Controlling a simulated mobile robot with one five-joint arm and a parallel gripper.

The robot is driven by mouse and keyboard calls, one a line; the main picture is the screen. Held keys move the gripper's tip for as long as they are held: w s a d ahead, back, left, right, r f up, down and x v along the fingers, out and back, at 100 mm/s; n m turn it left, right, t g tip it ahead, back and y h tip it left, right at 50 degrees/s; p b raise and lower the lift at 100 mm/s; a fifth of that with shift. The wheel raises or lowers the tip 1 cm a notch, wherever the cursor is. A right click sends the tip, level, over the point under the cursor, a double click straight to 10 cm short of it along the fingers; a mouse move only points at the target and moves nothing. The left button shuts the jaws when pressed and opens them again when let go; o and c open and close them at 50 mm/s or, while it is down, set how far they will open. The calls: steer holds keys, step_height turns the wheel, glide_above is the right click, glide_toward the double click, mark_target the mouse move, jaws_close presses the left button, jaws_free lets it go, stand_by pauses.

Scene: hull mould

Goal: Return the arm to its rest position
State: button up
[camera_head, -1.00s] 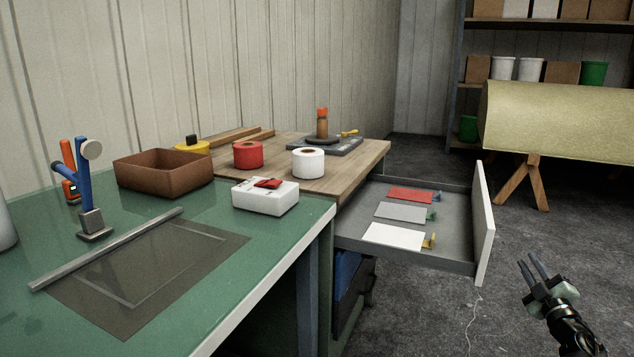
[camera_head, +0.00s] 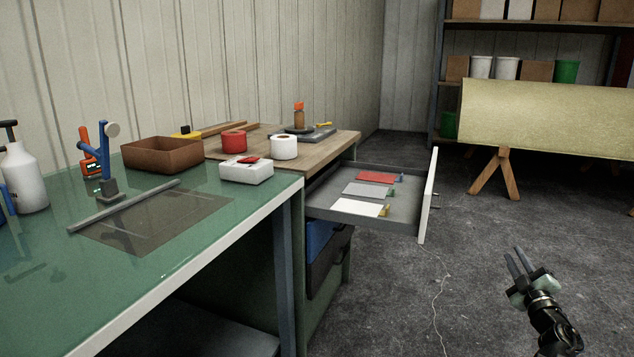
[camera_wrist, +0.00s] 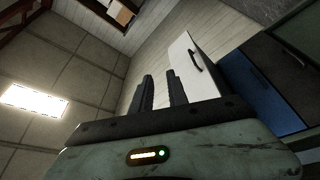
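My gripper (camera_head: 517,265) is at the lower right of the head view, in the air over the grey floor, to the right of the open drawer and apart from it. Its two dark fingers point up and are parted with nothing between them. In the wrist view the fingers (camera_wrist: 158,92) also stand apart and empty, with the white drawer front (camera_wrist: 193,66) and its dark handle just beyond them to the right. The wrist camera looks upward towards the wall and ceiling.
The open drawer (camera_head: 335,206) juts out from the wooden-topped cabinet, holding red, grey and white sheets. The green bench (camera_head: 45,285) fills the left. A yellowish half-round mould (camera_head: 560,118) on wooden trestles stands at the back right.

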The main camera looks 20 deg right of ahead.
steer(key=w+a+f+m+g+h+p, duration=0.1)
steer(key=w+a+f+m+g+p, duration=0.15)
steer(key=w+a+m+g, duration=0.35)
steer(key=w+a+f+m+g+h+p, duration=0.1)
steer(key=w+a+f+m+g+p, duration=0.2)
steer(key=w, duration=0.5)
steer(key=w+a+f+g+y+p, duration=0.15)
steer(key=a+f, duration=0.35)
steer(key=a, duration=0.5)
steer(key=w+a+f+g+y, duration=0.1)
steer(key=a+f+g+y, duration=0.3)
steer(key=a, duration=0.7)
steer(key=s+a+f+n+g+y+p, duration=0.1)
steer(key=s+a+f+y, duration=0.15)
steer(key=a, duration=0.65)
steer(key=s+a+f+g+y+p, duration=0.15)
steer(key=s+a, duration=0.25)
steer(key=a, duration=0.4)
steer(key=s+a+f+n+g+y, duration=0.1)
steer(key=s+a, duration=0.2)
steer(key=a, duration=0.6)
step_height(320, 180, up, 38)
steer(key=p, duration=3.7)
steer(key=shift+s+a+g+p, duration=0.15)
steer(key=shift+a+g+p, duration=0.15)
steer(key=shift+g+p, duration=0.1)
